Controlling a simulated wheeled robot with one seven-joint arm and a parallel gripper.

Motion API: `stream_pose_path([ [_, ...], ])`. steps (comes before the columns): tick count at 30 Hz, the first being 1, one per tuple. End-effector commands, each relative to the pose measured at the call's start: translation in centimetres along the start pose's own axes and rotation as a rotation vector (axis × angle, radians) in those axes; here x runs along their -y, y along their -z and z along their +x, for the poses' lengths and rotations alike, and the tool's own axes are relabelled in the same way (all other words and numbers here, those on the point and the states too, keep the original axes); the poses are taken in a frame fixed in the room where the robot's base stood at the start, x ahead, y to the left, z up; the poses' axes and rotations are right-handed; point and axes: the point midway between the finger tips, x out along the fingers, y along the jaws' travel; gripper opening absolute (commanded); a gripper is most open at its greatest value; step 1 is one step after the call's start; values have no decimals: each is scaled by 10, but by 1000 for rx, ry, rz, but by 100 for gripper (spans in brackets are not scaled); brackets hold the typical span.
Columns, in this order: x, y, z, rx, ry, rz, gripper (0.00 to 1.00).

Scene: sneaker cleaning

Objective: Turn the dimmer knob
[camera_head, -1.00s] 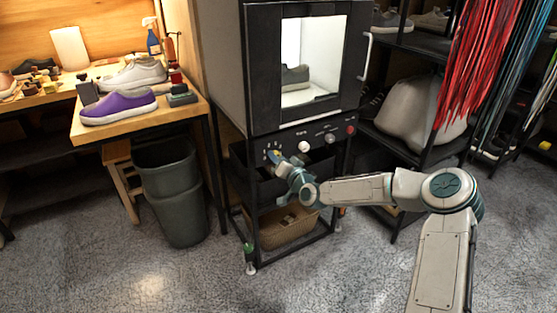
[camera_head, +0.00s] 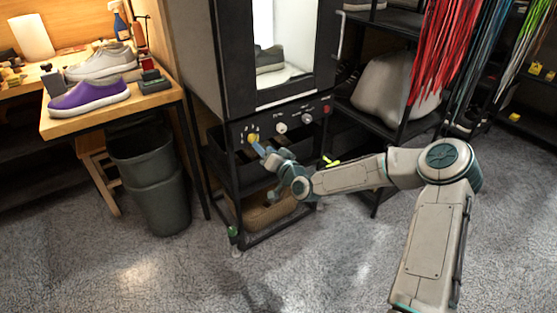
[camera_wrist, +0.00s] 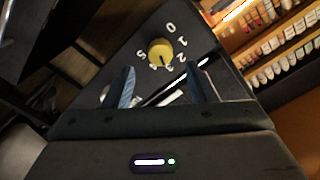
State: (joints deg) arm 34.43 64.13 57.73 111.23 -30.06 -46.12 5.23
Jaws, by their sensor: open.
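The dimmer knob (camera_wrist: 160,52) is a round yellow knob on a dark panel, ringed by white numerals, in the wrist view. Its dark pointer mark faces the numerals 3 and 4. In the head view the yellow knob (camera_head: 252,138) sits at the left of the panel under the lit cabinet. My gripper (camera_wrist: 160,88) is open, its two blue-grey fingers apart with nothing between them, short of the knob. In the head view my gripper (camera_head: 264,150) is just in front of and below the knob and partly covers the panel.
A white knob (camera_head: 281,128), a grey knob (camera_head: 307,118) and a red button (camera_head: 326,109) sit right of the yellow knob. The cabinet (camera_head: 232,60) holds a shoe behind glass. A grey bin (camera_head: 150,170) and a table with shoes stand at the left.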

Motion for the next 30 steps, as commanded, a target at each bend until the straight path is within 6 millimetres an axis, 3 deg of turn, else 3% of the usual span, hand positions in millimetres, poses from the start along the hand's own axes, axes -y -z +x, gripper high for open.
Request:
stream_pose_path([
  [6, 0, 1, -46, 1, -1, 0, 52],
  [12, 0, 1, -72, 0, -1, 0, 52],
  [30, 1, 0, -79, 2, 0, -2, 52],
])
